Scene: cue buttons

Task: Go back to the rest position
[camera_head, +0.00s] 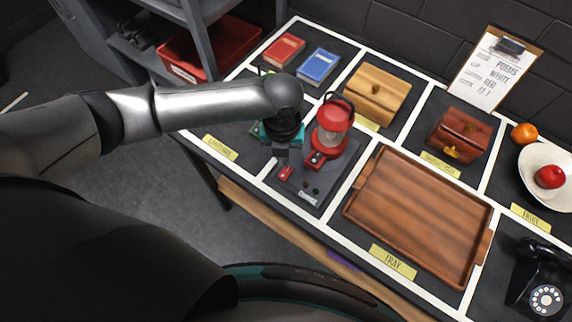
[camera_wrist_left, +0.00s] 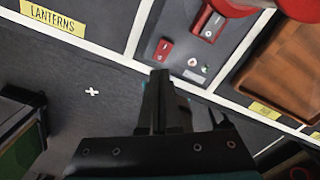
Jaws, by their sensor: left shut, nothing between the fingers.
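My left gripper (camera_head: 282,158) hangs at the end of my left arm, over the left part of a grey button panel (camera_head: 312,198). Its fingers are shut and empty. In the left wrist view the shut fingers (camera_wrist_left: 160,78) point toward the panel (camera_wrist_left: 205,58), close to a small red block (camera_wrist_left: 165,49) on it. I cannot tell whether the fingertips touch the panel. In the head view the red block (camera_head: 286,173) shows just below the fingertips. A red lantern (camera_head: 332,127) stands at the panel's back. My right gripper is not in view.
A wooden tray (camera_head: 425,215) lies right of the panel. Behind stand a light wooden box (camera_head: 377,95), a reddish box (camera_head: 460,135), and red (camera_head: 285,49) and blue (camera_head: 318,66) books. A bowl (camera_head: 545,185) and black telephone (camera_head: 540,275) are at right. My arm hides part of the lantern section.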

